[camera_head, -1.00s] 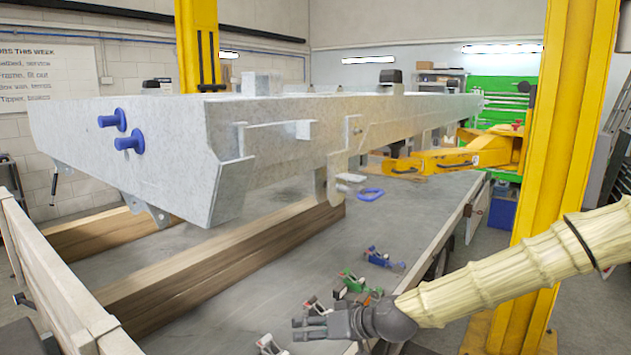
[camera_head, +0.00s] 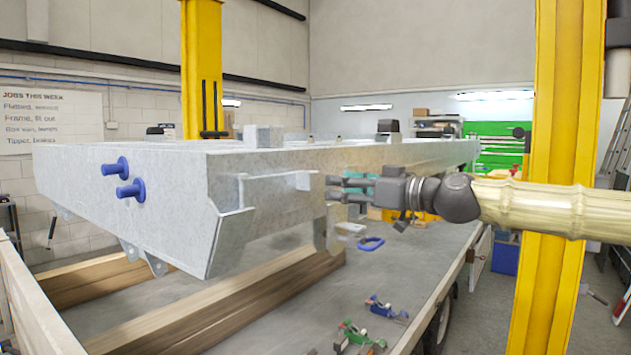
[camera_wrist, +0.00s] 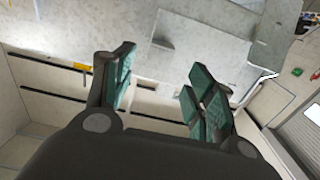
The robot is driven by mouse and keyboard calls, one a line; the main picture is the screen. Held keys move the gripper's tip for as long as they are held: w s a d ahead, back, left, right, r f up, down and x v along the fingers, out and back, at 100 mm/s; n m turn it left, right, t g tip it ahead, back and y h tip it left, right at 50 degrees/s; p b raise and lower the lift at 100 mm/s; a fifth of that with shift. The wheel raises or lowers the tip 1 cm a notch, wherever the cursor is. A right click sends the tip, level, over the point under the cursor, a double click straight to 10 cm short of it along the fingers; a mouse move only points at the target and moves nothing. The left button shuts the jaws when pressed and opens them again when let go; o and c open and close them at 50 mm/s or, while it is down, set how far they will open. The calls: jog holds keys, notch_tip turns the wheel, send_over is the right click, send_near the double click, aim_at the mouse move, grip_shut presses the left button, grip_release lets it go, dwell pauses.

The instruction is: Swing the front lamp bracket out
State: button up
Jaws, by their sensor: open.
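The grey galvanised trailer frame (camera_head: 130,190) spans the head view from left to centre. A notched grey plate (camera_head: 328,232) hangs from its near side; I cannot tell for sure whether this is the front lamp bracket. Smaller tabs (camera_head: 243,190) stand out from the side face nearer the front end. My gripper (camera_head: 337,189) is open and empty, its fingers pointing left just above the hanging plate, close to the frame's side. In the wrist view, grey metal plates (camera_wrist: 187,57) lie beyond the green-padded fingers (camera_wrist: 160,80). Contact cannot be made out.
A yellow lift post (camera_head: 553,150) stands behind my arm. Wooden beams (camera_head: 215,315) lie below the frame.

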aim_at(314, 183)
jog(key=p+x, duration=0.2)
jog(key=x, duration=0.6)
jog(key=shift+p, duration=0.3)
jog(key=shift+c, duration=0.4)
grip_shut()
